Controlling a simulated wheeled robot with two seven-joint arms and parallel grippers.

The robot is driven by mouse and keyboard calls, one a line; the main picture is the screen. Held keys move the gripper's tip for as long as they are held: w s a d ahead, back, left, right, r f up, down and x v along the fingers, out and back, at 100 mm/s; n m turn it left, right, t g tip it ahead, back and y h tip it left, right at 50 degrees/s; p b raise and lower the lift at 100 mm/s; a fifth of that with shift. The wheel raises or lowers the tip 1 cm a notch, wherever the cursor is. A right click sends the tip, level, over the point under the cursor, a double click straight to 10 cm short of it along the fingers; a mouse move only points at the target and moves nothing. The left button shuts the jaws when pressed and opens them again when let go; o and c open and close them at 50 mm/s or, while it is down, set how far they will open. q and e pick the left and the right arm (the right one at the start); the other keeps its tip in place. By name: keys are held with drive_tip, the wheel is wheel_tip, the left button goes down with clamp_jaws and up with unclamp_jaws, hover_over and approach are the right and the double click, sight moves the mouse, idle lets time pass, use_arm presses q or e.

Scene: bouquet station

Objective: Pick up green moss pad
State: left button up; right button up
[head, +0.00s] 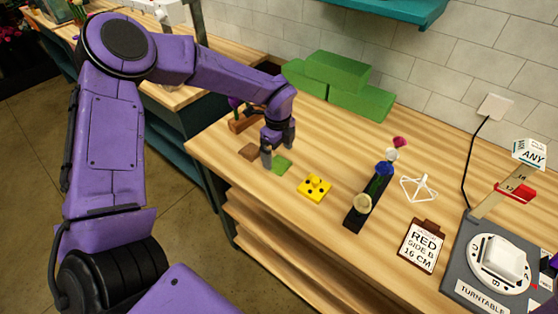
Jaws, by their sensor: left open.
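The green moss pad (283,163) is a small flat green piece lying on the wooden worktop. My left gripper (276,151) points down just behind and to the left of the pad, with its fingers open and nothing seen between them. A finger sits close to the pad's left edge; I cannot tell whether it touches.
A brown pad (249,152) lies left of the gripper. A yellow dotted block (314,188) is right of the moss pad. Green foam blocks (362,103) stand behind. A dark flower holder (361,209), a RED sign (420,247) and a turntable (462,283) are farther right.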

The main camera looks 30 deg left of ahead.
sight(278, 162)
use_arm(q)
wheel_tip(278, 162, down, 3)
drive_tip(key=shift+w+r+p, duration=0.1)
drive_tip(key=shift+w+p, duration=0.05)
drive_tip(key=shift+p, duration=0.2)
drive_tip(key=shift+a+f, duration=0.15)
drive_tip(key=shift+f, duration=0.15)
drive_tip(key=c, duration=1.1)
